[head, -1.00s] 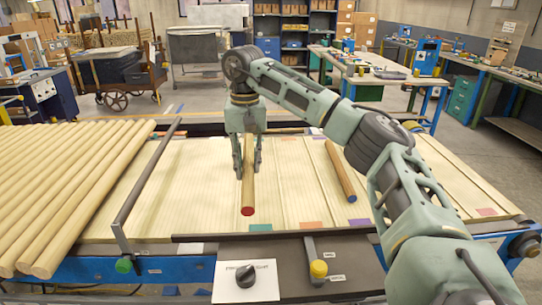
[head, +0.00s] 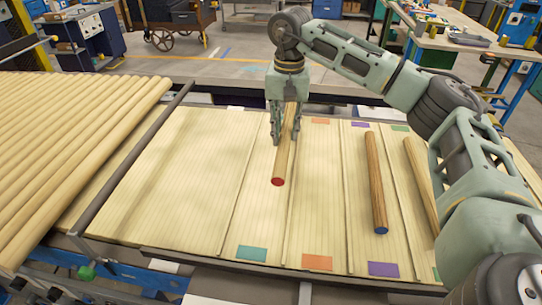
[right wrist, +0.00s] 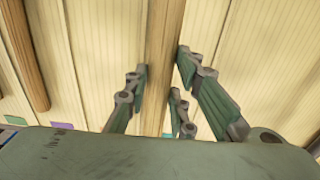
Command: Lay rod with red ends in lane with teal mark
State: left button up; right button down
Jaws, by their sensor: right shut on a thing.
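The rod with a red end (head: 281,160) is a plain wood rod, and its red near end shows in the head view. My right gripper (head: 285,138) is shut on it from above, fingers on both sides. The rod points along the lanes, over the lane with the teal mark (head: 252,253), near that lane's right divider. I cannot tell its height above the bed. In the right wrist view the rod (right wrist: 158,45) runs between the fingers, with a bit of teal beside it lower down. Its far end is hidden. My left gripper is not in view.
To the right are lanes with orange (head: 317,262) and purple (head: 383,269) marks. A darker rod with a blue end (head: 376,190) lies in the purple lane, another rod (head: 420,180) farther right. Many plain rods (head: 60,150) fill the left, behind a dark rail (head: 140,155).

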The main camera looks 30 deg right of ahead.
jog(key=p, duration=0.1)
send_over(270, 171)
jog(key=f, duration=0.3)
jog(key=shift+w+d, duration=0.1)
jog(key=shift+d, duration=0.2)
jog(key=shift+a+f+p, duration=0.3)
jog(key=shift+f+p, duration=0.1)
notch_tip(270, 171, down, 3)
jog(key=shift+f+p, duration=0.1)
jog(key=shift+p, duration=0.65)
jog(key=shift+f, duration=0.25)
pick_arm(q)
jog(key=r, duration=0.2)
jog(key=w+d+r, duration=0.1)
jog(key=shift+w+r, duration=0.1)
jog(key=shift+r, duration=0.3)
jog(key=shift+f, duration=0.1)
pick_arm(e)
jog(key=shift+f, duration=0.1)
jog(key=c, duration=1.9)
grip_release()
jog(key=shift+f, duration=0.1)
jog(key=shift+c, duration=0.2)
jog(key=o, duration=0.5)
jog(key=shift+c, duration=0.2)
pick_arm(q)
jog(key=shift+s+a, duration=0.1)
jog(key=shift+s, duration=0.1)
